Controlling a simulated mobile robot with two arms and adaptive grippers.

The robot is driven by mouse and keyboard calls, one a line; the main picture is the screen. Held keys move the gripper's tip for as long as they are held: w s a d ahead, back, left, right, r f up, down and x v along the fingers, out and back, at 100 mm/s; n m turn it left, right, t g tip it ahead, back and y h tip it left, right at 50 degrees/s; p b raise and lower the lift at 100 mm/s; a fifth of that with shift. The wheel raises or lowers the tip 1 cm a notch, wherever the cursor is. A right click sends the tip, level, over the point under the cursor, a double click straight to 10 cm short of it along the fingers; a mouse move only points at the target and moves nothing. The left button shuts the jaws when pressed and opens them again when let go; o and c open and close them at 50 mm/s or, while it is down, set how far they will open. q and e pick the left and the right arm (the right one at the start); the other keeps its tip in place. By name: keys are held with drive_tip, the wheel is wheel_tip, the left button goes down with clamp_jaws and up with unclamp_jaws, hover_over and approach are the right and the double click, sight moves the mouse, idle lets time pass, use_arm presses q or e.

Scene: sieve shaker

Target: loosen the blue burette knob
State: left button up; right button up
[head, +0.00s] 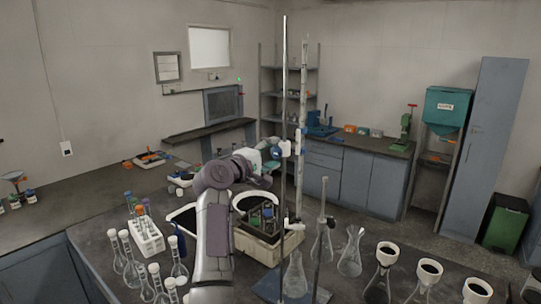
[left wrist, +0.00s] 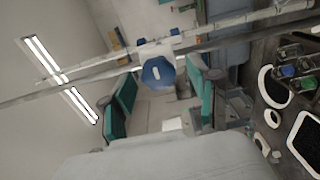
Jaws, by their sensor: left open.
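The blue burette knob (left wrist: 157,74) is a faceted blue cap with a pale slot, in the middle of the left wrist view. It sits on a white clamp (head: 286,148) on the upright metal rod (head: 284,80). The clear burette (head: 303,90) stands beside the rod. My left gripper (left wrist: 160,98) is open, with one teal finger on each side of the knob in the picture. I see no finger touching it. In the head view my left gripper (head: 268,160) is just left of the clamp and partly hides the knob. My right gripper is not in view.
A white rack of tubes (head: 147,237) and several flasks stand on the near bench at left. A box with bottles (head: 250,243) is below the gripper. A second, shorter stand (head: 321,225) is right of the rod.

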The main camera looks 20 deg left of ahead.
use_arm(q)
drive_tip(key=v, duration=1.2)
